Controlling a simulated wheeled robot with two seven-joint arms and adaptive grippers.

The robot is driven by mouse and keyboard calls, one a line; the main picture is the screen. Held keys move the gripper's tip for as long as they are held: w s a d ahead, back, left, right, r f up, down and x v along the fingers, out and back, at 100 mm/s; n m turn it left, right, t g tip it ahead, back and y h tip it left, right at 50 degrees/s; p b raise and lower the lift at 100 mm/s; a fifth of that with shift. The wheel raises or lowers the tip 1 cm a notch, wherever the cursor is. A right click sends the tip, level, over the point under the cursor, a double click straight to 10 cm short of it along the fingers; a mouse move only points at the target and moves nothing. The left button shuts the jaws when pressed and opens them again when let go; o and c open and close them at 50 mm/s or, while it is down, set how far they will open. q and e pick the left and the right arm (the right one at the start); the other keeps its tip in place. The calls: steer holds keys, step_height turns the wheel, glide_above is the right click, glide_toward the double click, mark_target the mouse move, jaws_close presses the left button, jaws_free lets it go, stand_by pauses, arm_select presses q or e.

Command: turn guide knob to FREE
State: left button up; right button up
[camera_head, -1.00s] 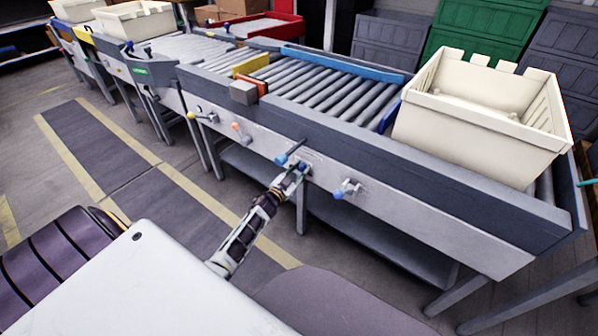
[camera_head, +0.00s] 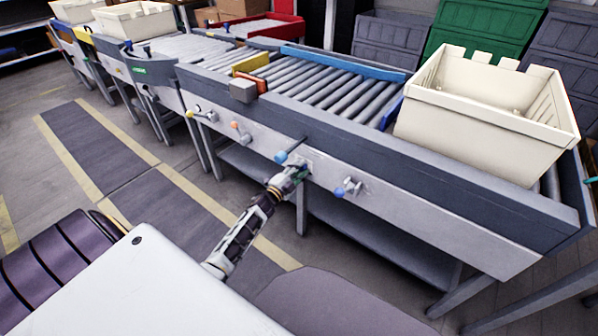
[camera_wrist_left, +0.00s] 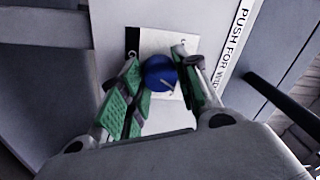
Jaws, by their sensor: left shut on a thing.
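The guide knob (camera_wrist_left: 159,70) is round and dark blue with a pale pointer mark, in front of a white plate (camera_wrist_left: 150,42) on the conveyor's side panel. My left gripper (camera_wrist_left: 163,78) has its green-padded fingers on either side of the knob and is shut on it. The plate's lettering cannot be read. My right gripper is in neither view.
A blue-ended lever (camera_head: 288,152) sticks out just above my left gripper. Another blue knob (camera_head: 340,191) is to its right, and orange (camera_head: 236,126) and yellow (camera_head: 191,114) ones are to its left. A cream crate (camera_head: 485,110) stands on the conveyor's right end.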

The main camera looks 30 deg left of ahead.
arm_select(q)
steer(key=m, duration=0.2)
steer(key=shift+f+m+b, duration=0.1)
steer(key=shift+m+b, duration=0.25)
steer(key=shift+m, duration=0.05)
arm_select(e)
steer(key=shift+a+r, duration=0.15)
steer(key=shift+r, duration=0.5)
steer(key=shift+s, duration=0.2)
arm_select(q)
steer(key=shift+d, duration=0.1)
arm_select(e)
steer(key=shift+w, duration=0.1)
arm_select(q)
steer(key=o, duration=1)
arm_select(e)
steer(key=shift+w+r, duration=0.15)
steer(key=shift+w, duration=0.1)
arm_select(q)
steer(key=shift+s+a+f, duration=0.1)
steer(key=shift+s+a, duration=0.05)
steer(key=shift+s, duration=1.85)
steer(key=shift+s+a+f, duration=0.1)
steer(key=shift+s+a, duration=0.1)
steer(key=shift+s, duration=1.8)
steer(key=shift+s+a+f, duration=0.1)
steer(key=shift+s+a, duration=0.05)
steer(key=shift+s, duration=1.85)
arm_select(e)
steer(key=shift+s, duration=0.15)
